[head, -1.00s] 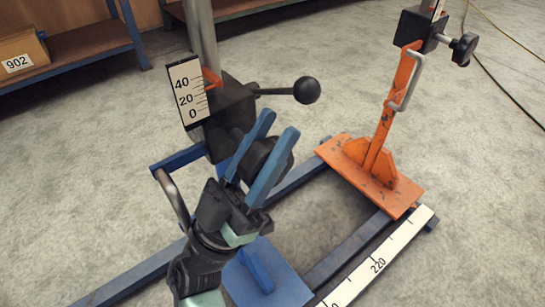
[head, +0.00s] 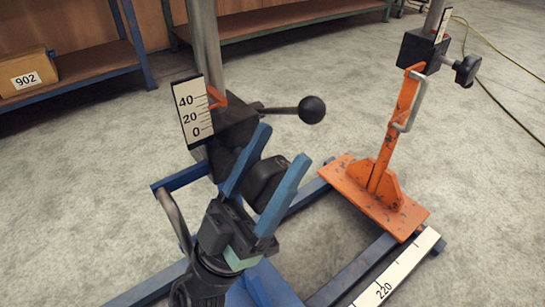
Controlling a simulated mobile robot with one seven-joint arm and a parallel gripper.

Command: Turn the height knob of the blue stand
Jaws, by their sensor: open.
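The blue stand has a blue foot (head: 262,288), a grey upright post (head: 205,45) and a black clamp block (head: 226,125). A dark round knob (head: 266,180) sticks out from the block toward me, and I take it as the height knob. My gripper (head: 286,143) is open, with one blue finger on each side of the knob in the picture. The fingers partly cover the knob, and I cannot tell whether they touch it. A white scale (head: 192,112) marked 0, 20 and 40 has a red pointer (head: 215,97) beside it.
A lever with a black ball (head: 312,109) juts right from the block, close beyond the fingertips. An orange stand (head: 375,200) with its own black knob (head: 467,70) stands to the right. A ruler strip (head: 398,270) lies at lower right. Shelves stand behind on grey floor.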

